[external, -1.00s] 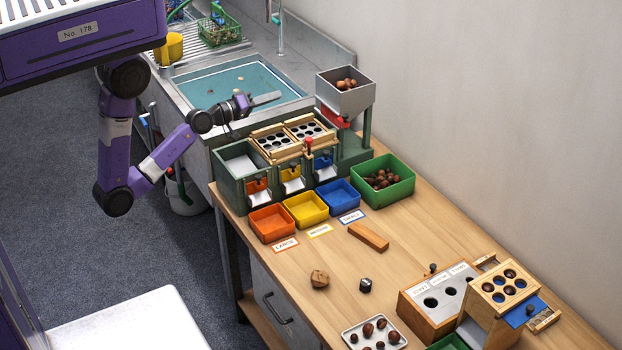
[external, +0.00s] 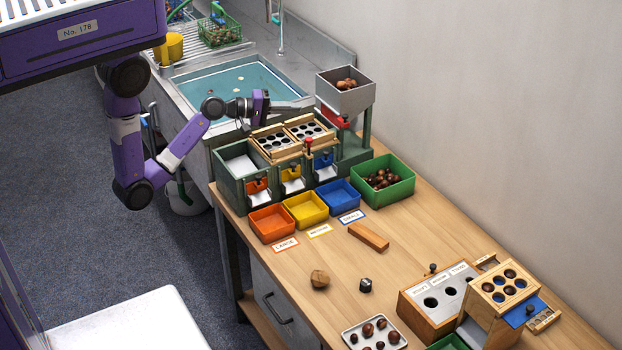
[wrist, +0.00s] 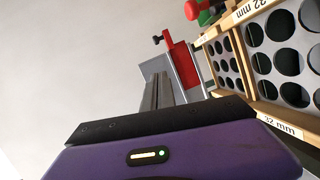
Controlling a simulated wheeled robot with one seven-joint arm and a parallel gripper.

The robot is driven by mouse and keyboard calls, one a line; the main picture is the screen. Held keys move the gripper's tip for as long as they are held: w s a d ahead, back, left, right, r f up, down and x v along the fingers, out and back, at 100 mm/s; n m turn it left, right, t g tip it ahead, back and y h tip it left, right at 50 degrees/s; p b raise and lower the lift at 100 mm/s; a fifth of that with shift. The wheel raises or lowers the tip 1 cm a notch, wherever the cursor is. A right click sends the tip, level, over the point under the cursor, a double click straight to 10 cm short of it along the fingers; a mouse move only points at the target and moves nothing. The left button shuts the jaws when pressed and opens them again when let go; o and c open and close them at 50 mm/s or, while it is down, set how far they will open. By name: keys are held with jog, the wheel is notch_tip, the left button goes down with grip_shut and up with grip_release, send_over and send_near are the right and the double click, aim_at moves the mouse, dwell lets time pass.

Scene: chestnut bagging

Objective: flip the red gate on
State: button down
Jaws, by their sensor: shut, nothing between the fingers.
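The red gate (external: 335,117) sits below the grey hopper (external: 345,97), which holds brown chestnuts, at the back right of the sorter. In the wrist view the red gate (wrist: 184,65) stands just past my fingertips, with a small dark knob on its left. My gripper (external: 300,104) is shut and empty. It points right, over the sink edge, toward the gate. In the wrist view its closed fingers (wrist: 157,88) reach up toward the gate's lower left; I cannot tell whether they touch it.
The sieve trays (external: 288,135) with round holes lie close below my gripper, with a red knob (external: 308,141) at their front. Orange (external: 270,236), yellow (external: 307,222) and blue bins stand in front. A green bin (external: 400,192) of chestnuts is to the right.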

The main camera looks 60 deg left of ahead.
jog(key=p, duration=0.1)
send_near(339, 118)
jog(key=w, duration=0.1)
jog(key=w+r, duration=0.1)
jog(key=w, duration=0.1)
jog(key=w+r, duration=0.1)
jog(key=w, duration=0.1)
jog(key=shift+a+r, duration=0.1)
jog(key=shift+r, duration=0.05)
jog(key=shift+w+d+f+p, duration=0.15)
jog(key=shift+w+d+p, duration=0.1)
jog(key=shift+d, duration=0.3)
jog(key=shift+w+d+f+p, duration=0.1)
jog(key=shift+w+d+f, duration=0.1)
jog(key=shift+d, duration=0.35)
jog(key=shift+w+d+f+p, duration=0.15)
jog(key=shift+w+d+p, duration=0.1)
jog(key=shift+d, duration=0.3)
jog(key=d+p, duration=0.4)
jog(key=d, duration=0.1)
jog(key=shift+d+p, duration=0.4)
jog(key=shift+a, duration=0.1)
